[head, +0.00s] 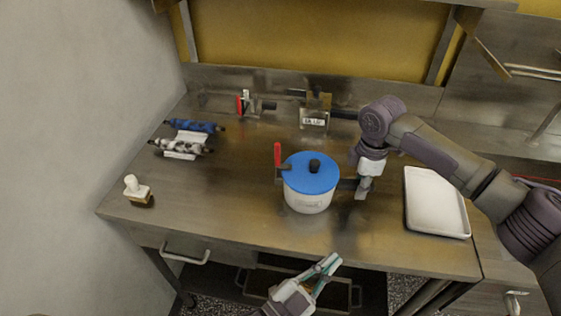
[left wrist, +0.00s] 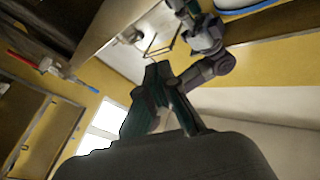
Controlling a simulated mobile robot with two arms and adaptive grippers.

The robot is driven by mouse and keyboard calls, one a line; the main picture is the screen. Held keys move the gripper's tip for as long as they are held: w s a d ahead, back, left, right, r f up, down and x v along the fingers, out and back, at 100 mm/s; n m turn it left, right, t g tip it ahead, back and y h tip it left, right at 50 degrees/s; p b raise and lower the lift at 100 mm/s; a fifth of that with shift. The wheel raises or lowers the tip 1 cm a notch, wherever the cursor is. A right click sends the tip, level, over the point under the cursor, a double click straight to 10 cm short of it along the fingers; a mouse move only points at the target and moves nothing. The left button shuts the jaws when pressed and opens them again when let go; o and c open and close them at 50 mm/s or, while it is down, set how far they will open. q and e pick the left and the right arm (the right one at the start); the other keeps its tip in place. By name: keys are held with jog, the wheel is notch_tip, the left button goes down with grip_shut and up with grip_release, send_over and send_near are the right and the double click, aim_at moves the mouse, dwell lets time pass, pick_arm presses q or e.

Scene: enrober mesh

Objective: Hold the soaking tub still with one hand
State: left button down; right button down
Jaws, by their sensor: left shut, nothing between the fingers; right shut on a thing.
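The soaking tub (head: 308,199) is a white round pot with a blue lid (head: 312,172) and a black knob. It stands upright on the steel bench, right of the middle. A red lever clamp (head: 278,158) stands at its left side. My right gripper (head: 362,188) is at the tub's right side, shut on its dark side handle; the fingertips are small in view. My left gripper (head: 328,265) is shut and empty, low in front of the bench's front edge and apart from the tub. Its dark fingers (left wrist: 165,95) fill the middle of the left wrist view.
A white tray (head: 436,202) lies at the right of the steel bench (head: 230,215). Blue and grey rolls (head: 193,126) with labels lie at the left, and a brush (head: 138,190) near the front left corner. Fixtures (head: 315,110) stand along the back. The front left middle is clear.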

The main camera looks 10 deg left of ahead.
pick_arm(q)
jog(key=w+a+r+m+t+y, duration=0.1)
jog(key=w+a+r+m+y, duration=0.3)
jog(key=a+r+m+y, duration=0.3)
jog(key=a+r+m, duration=0.1)
jog(key=a+r, duration=0.2)
jog(key=a, duration=0.2)
jog(key=shift+w+y, duration=0.4)
jog(key=x, duration=1)
jog(key=shift+r, duration=0.1)
jog(key=shift+w+a, duration=0.5)
jog(key=shift+a, duration=0.4)
jog(key=shift+w+a, duration=0.55)
jog(key=shift+a, duration=0.3)
